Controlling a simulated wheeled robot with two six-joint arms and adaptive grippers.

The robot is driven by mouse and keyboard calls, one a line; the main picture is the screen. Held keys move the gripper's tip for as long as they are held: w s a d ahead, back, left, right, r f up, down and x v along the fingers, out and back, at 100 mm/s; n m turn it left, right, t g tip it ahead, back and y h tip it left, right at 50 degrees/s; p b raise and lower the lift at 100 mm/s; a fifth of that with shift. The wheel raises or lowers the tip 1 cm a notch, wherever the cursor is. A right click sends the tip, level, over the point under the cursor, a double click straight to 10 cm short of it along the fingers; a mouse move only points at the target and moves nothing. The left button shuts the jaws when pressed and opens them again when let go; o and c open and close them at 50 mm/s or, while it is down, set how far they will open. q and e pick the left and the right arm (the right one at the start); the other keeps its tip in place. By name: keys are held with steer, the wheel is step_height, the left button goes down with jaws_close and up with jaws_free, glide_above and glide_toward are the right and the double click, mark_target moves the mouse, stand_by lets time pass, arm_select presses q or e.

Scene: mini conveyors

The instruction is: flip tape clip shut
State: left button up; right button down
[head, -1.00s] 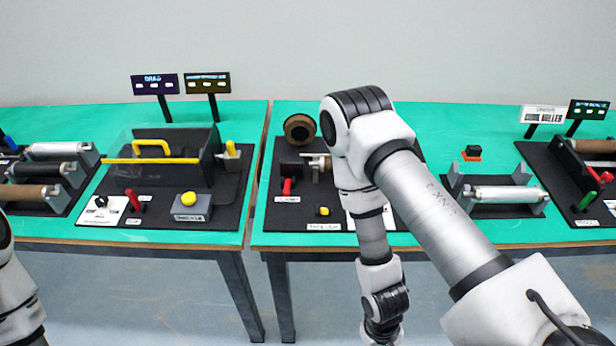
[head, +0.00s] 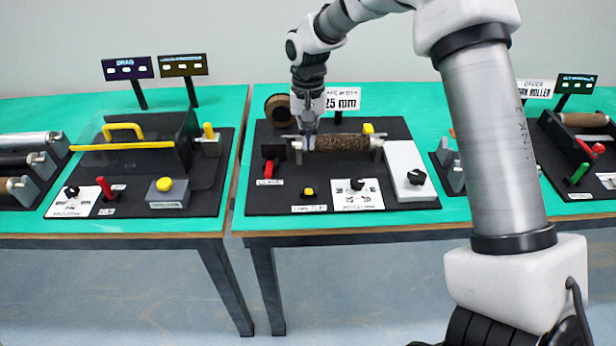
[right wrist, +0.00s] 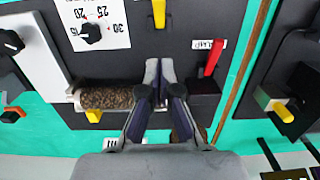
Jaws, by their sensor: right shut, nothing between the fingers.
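A small yellow piece (head: 308,192) sits low on the black panel by a white label (head: 310,209) that I cannot read clearly, possibly the tape clip. It also shows at the top of the right wrist view (right wrist: 159,12); I cannot tell whether it is flipped. My right gripper (head: 308,142) points down at the left end of a speckled brown roller (head: 341,142), behind the yellow piece and apart from it. In the right wrist view its fingertips (right wrist: 160,68) are together and empty, between the roller and the red lever (right wrist: 214,56). My left gripper is out of view.
The red lever (head: 268,172) stands left of the yellow piece. A dial card (head: 357,194) and a white box with a black knob (head: 410,172) lie right. A brown tape roll (head: 279,108) and a width sign (head: 343,99) stand behind. Another station (head: 150,170) occupies the left table.

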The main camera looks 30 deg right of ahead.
mark_target(309, 192)
steer(key=s+f, duration=0.1)
steer(key=f, duration=0.1)
steer(key=a+f+p, duration=0.1)
steer(key=f, duration=0.2)
steer(key=s+f, duration=0.1)
steer(key=f, duration=0.2)
steer(key=shift+s+a+f, duration=0.25)
steer(key=shift+s+a, duration=0.05)
steer(key=shift+s, duration=0.05)
steer(key=shift+s+a+f, duration=0.1)
steer(key=shift+s+f, duration=0.1)
steer(key=shift+p, duration=0.3)
